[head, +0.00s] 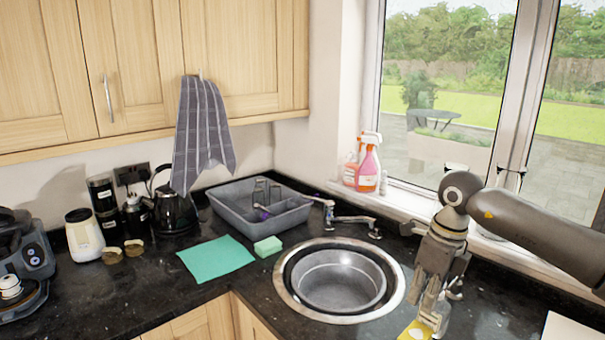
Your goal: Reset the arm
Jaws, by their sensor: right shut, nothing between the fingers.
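My right arm comes in from the right edge of the head view. My right gripper (434,302) points down over the counter just right of the round sink (297,300). Its fingers are close together with nothing held between them. A yellow thing (414,331) and a clear thing, perhaps a bottle, show just below and beside the fingertips; whether the fingers touch them I cannot tell. My left gripper is not in view.
A green cloth (215,259) and a green sponge (268,246) lie left of the sink. Behind them stand a grey dish tub (238,213) and the tap (352,219). Spray bottles (368,167) stand on the windowsill. A kettle (175,211) and jars fill the left counter.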

